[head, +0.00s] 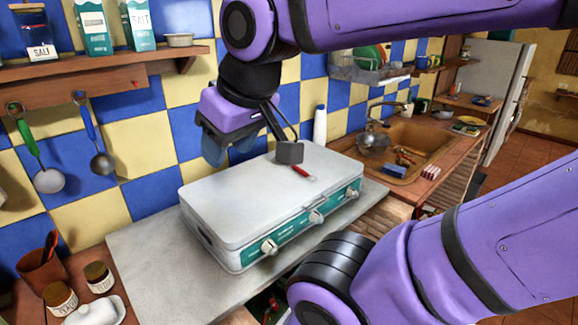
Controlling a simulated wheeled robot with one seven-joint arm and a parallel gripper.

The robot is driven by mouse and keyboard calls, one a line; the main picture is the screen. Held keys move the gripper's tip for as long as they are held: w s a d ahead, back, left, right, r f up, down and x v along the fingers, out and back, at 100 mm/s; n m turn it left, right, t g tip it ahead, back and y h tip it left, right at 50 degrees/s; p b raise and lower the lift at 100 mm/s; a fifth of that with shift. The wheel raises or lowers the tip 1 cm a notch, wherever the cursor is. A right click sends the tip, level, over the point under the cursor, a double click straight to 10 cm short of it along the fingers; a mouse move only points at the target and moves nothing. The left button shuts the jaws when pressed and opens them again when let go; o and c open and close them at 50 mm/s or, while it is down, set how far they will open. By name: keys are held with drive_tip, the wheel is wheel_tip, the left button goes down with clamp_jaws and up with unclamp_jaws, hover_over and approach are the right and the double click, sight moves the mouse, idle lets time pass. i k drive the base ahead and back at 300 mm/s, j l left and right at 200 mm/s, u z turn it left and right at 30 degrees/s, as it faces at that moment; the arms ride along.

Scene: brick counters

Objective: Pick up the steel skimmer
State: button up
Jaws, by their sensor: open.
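A steel utensil with a green handle and a flat, round pale head (48,180) hangs from the wooden rail at the left; it looks like the skimmer, though holes in its head are too small to make out. A steel ladle (102,164) with a blue handle hangs to its right. My gripper (228,154) is open and points down above the back of the white stove lid, close to the tiled wall. Nothing shows between its fingers. It is well to the right of both hanging utensils and apart from them.
The closed white stove (270,190) stands on the counter under my gripper, with a red-handled item (303,172) on its lid. Jars (60,298) and a white butter dish (97,312) stand at the lower left. A shelf (110,62) juts out above the rail.

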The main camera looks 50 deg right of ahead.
sight(298, 169)
drive_tip(key=l+u, duration=0.1)
drive_tip(key=l, duration=0.3)
drive_tip(key=k+l+u, duration=0.1)
drive_tip(key=l, duration=0.25)
drive_tip(key=k+l+u, duration=0.1)
drive_tip(key=l, duration=0.25)
drive_tip(key=k+l+u, duration=0.1)
drive_tip(key=l, duration=0.3)
drive_tip(key=k+l+u, duration=0.1)
drive_tip(key=l, duration=0.25)
